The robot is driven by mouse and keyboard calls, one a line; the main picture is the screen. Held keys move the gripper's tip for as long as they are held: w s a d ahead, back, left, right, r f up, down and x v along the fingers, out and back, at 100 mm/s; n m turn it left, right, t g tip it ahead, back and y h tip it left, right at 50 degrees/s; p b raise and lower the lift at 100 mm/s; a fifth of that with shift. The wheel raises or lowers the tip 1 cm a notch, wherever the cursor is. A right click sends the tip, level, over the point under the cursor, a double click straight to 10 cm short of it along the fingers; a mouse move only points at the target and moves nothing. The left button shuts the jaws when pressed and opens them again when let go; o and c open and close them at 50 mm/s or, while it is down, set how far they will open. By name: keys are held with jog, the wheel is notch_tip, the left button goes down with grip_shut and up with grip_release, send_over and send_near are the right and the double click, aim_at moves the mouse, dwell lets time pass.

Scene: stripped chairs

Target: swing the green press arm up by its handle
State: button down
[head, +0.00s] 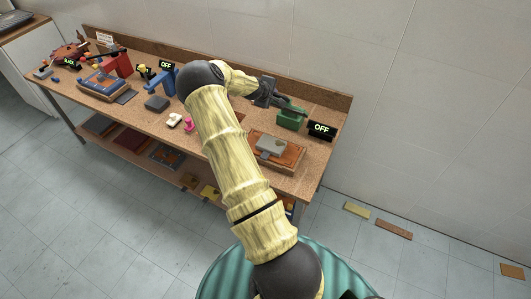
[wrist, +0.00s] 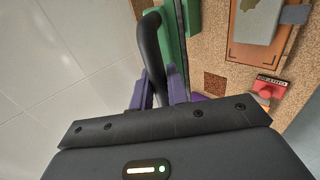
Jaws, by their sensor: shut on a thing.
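The green press (head: 291,116) stands at the right end of the workbench, near the back edge, beside a black OFF sign. In the wrist view its green arm (wrist: 172,35) runs up the picture, with a black curved handle (wrist: 151,45) on its left. My gripper (wrist: 160,95) is shut on the black handle, which passes between its two purple fingers. In the head view my gripper (head: 280,107) is at the press, and the handle is too small there to make out clearly.
The OFF sign (head: 321,130) stands right of the press. An orange-brown board with a grey block (head: 271,146) lies in front. A blue press (head: 163,80) and other items stand further left. A wall (head: 400,80) rises behind the bench (head: 220,140).

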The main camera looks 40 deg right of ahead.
jog(key=shift+w+d+r+p, duration=0.2)
jog(key=shift+d+r+p, duration=0.1)
jog(key=shift+d+r, duration=0.2)
jog(key=shift+w+d+r+p, duration=0.2)
jog(key=shift+d+r+p, duration=0.1)
jog(key=shift+d+r, duration=0.2)
jog(key=shift+y, duration=0.5)
jog(key=shift+w+d+r+p, duration=0.25)
jog(key=shift+d+r+p, duration=0.15)
jog(key=shift+d, duration=0.2)
jog(key=shift+w+d+r+p, duration=0.25)
jog(key=shift+d+r, duration=0.15)
jog(key=shift+d, duration=0.15)
jog(key=shift+w+d+r+p, duration=0.2)
jog(key=shift+d+r+p, duration=0.2)
jog(key=shift+d, duration=0.2)
jog(key=shift+w+d+g, duration=0.1)
jog(key=shift+g, duration=0.2)
